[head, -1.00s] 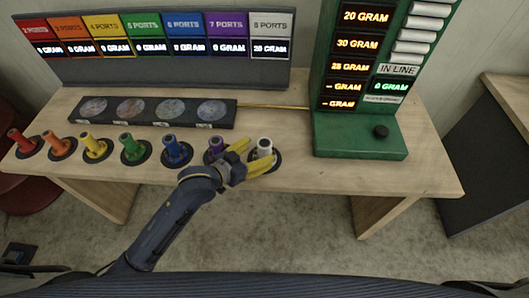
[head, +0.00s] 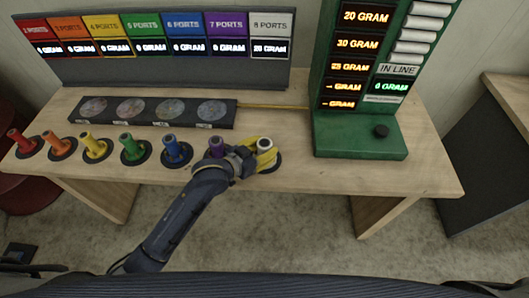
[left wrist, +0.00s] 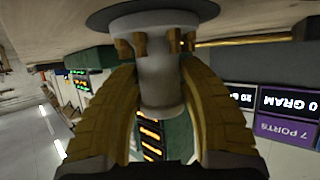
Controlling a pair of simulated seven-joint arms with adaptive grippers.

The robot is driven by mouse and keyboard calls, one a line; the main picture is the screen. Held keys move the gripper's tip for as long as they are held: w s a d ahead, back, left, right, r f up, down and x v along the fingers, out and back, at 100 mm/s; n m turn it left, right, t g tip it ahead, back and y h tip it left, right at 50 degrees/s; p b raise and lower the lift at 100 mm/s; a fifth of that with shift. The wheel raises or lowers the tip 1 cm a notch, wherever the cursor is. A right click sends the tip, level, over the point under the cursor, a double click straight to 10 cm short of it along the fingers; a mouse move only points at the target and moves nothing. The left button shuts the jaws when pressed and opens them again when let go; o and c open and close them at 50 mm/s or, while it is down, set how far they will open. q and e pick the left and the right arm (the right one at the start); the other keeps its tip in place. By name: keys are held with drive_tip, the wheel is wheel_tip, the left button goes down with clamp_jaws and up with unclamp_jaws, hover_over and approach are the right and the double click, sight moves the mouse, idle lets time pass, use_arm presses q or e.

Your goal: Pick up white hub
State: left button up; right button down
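The white hub (head: 265,144) stands upright on its dark round base at the right end of the row of coloured hubs on the wooden table. My left gripper (head: 267,153) has its yellow fingers on both sides of the hub, low down near the base. In the left wrist view the pale hub (left wrist: 162,85) sits between the two fingers of my gripper (left wrist: 160,48), which appear closed against its sides. The hub is still at its base, with no clear lift visible. My right gripper is not in view.
A purple hub (head: 216,146) stands close to the left of my gripper, with a blue hub (head: 172,147) beyond it. A black strip with several discs (head: 150,111) lies behind. The green display stand (head: 360,133) is to the right.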

use_arm(q)
clamp_jaws()
drive_tip(key=shift+r, duration=0.1)
